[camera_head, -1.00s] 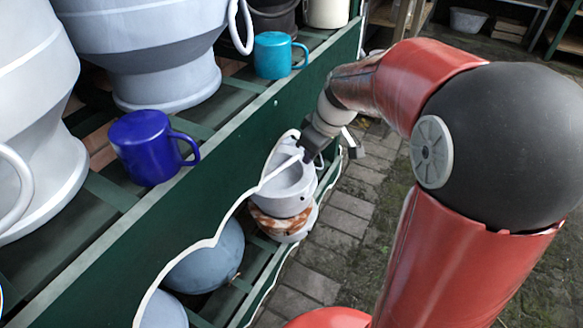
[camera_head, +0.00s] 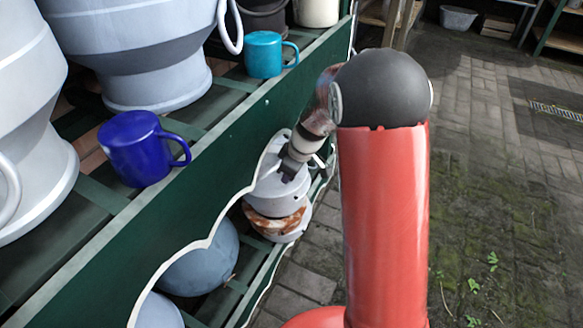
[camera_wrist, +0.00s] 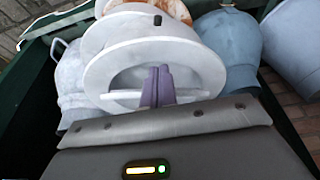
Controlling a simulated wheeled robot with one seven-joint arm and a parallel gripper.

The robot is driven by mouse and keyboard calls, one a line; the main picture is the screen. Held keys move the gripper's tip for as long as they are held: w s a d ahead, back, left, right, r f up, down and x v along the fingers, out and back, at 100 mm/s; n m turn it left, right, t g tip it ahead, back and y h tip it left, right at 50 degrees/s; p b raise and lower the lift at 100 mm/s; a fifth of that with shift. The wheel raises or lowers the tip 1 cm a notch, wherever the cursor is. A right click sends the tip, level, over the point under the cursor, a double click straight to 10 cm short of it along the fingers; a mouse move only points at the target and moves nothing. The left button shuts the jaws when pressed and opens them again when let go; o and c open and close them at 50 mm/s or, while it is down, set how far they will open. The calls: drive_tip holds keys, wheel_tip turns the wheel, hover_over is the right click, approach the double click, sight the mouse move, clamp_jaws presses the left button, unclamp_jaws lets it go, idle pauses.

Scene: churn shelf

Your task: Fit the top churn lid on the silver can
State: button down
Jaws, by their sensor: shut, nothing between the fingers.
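Churn lids are stacked on the lower shelf; the top churn lid (camera_head: 278,188) is pale grey, with a rust-stained one under it. In the wrist view the top lid (camera_wrist: 205,68) is a wide dished ring with a white bar handle across it. My gripper (camera_wrist: 157,72) is shut, its fingertips over the lid's hollow at the bar; I cannot tell whether they touch it. It also shows in the head view (camera_head: 289,172), partly hidden by my arm. A pale silvery can (camera_wrist: 72,82) with a side handle is left of the stack; I cannot tell if it is the silver can.
Large grey churns (camera_head: 140,50) and a blue mug (camera_head: 135,150) and teal mug (camera_head: 264,55) stand on the upper shelf. Its green front board (camera_head: 130,240) runs close beside my arm. Rounded blue-grey cans (camera_head: 203,266) share the lower shelf.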

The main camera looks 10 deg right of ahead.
drive_tip(key=shift+f, duration=0.2)
drive_tip(key=s+d+b, duration=0.1)
drive_tip(key=d+b, duration=0.1)
drive_tip(key=s+d+b, duration=0.2)
drive_tip(key=shift+s+d+b, duration=0.3)
drive_tip(key=shift+r, duration=0.1)
